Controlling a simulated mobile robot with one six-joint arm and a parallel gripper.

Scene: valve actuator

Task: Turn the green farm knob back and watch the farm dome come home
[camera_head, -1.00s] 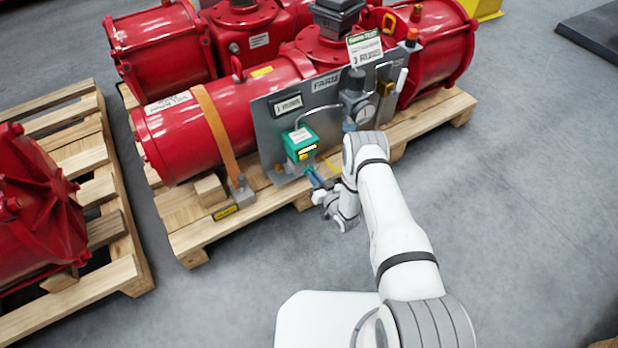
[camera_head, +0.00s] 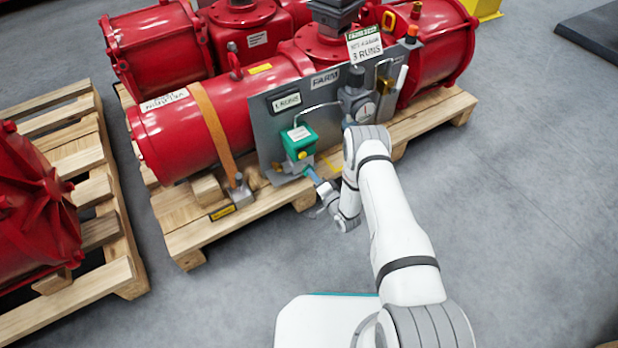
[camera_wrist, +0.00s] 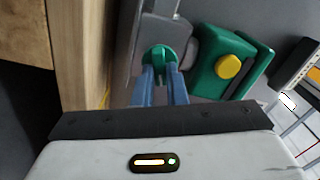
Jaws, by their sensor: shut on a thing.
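The green knob (camera_wrist: 158,57) sits at the end of a grey valve body in the wrist view. The two blue fingers of my gripper (camera_wrist: 161,76) are shut on it, one on each side. In the head view my gripper (camera_head: 314,176) reaches the lower edge of the grey panel (camera_head: 268,130), just below a green box (camera_head: 299,140). The knob itself is hard to make out there. The panel bears a FARM plate (camera_head: 325,80). A grey box-like top (camera_head: 335,14) stands on the red actuator behind it; whether it is the dome I cannot tell.
The green box has a yellow button (camera_wrist: 229,66) close to my fingers. A pressure gauge (camera_head: 365,113) and pipes stand to the right. The actuator lies on a wooden pallet (camera_head: 200,240). Another pallet (camera_head: 125,255) is at left.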

